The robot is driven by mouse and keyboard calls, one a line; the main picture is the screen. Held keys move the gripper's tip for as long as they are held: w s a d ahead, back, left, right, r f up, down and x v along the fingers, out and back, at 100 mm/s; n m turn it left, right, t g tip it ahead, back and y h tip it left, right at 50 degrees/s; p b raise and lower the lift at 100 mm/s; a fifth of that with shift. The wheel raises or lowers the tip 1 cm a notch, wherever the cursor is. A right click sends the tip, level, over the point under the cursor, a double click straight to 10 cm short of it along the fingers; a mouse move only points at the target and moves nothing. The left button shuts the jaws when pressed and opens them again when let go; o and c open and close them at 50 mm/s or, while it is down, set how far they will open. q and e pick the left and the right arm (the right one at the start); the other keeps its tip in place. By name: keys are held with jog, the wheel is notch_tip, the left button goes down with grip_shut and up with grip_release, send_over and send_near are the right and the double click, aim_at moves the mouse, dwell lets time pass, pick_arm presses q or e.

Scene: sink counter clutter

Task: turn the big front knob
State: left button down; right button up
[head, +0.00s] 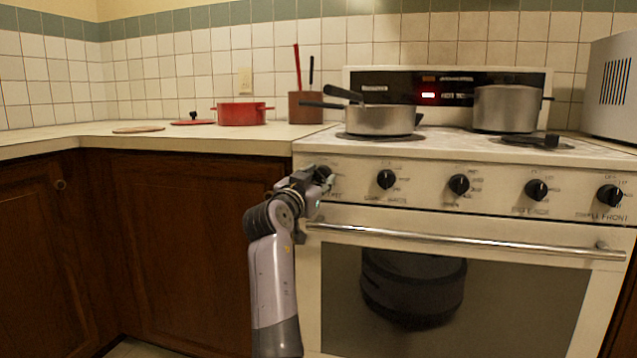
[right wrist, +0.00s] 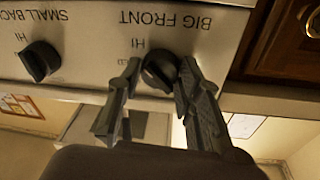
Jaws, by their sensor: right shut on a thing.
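The big front knob (right wrist: 158,66) is black and round, on the white stove panel, next to the printed label "BIG FRONT", which appears upside down in the right wrist view. My right gripper (right wrist: 161,74) has one finger on each side of this knob and is shut on it. In the head view my right gripper (head: 316,180) is at the left end of the stove's front panel and largely hides the knob there. How far the knob is turned is hard to tell. My left gripper is in neither view.
The small back knob (right wrist: 40,60) is beside it, with more black knobs (head: 459,184) along the panel. The oven door handle (head: 460,241) runs just below. A saucepan (head: 378,120) and a pot (head: 507,108) stand on the stove. A red pot (head: 241,114) is on the left counter.

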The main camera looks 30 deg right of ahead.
dwell(0.5)
jog(key=o, duration=1.2)
jog(key=shift+c, duration=0.2)
jog(key=shift+a, duration=0.1)
jog(key=v, duration=0.7)
jog(key=shift+s+a, duration=0.1)
jog(key=shift+a, duration=0.05)
